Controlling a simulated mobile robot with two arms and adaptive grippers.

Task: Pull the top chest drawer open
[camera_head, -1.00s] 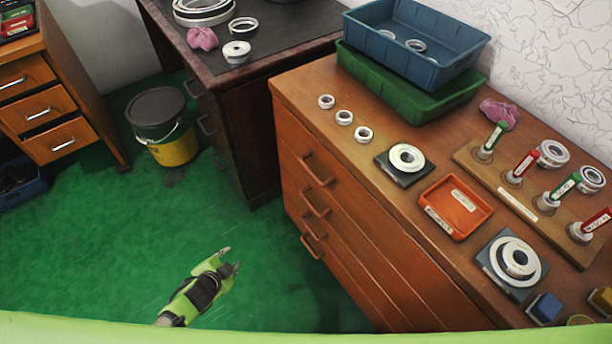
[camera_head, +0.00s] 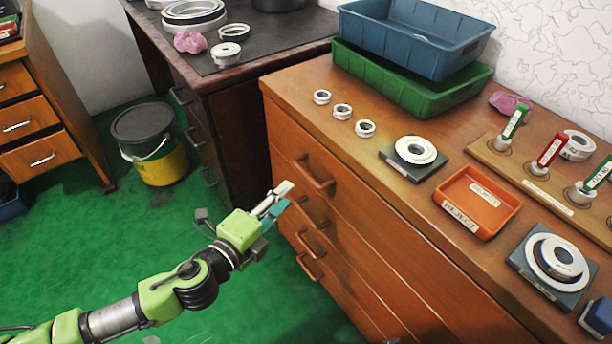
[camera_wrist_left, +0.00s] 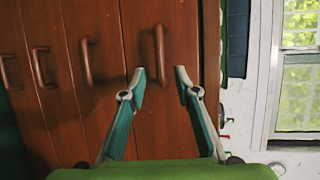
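The wooden chest (camera_head: 375,215) stands at the right with its drawer fronts facing left, and the drawers look shut. The top drawer's bar handle (camera_head: 315,173) is the uppermost of several, and in the left wrist view it is the rightmost handle (camera_wrist_left: 160,54). My left gripper (camera_head: 279,198) is in front of the chest, a little left of and below that handle. In the left wrist view its two fingers (camera_wrist_left: 160,80) are spread, with the top handle ahead between them and apart from both tips. My right gripper is not in view.
On the chest top are a green crate (camera_head: 410,90) with a blue crate (camera_head: 415,40) in it, an orange tray (camera_head: 477,203), and several bearing rings. A dark desk (camera_head: 235,95) adjoins at the back left. A bucket (camera_head: 147,145) stands on the open green floor.

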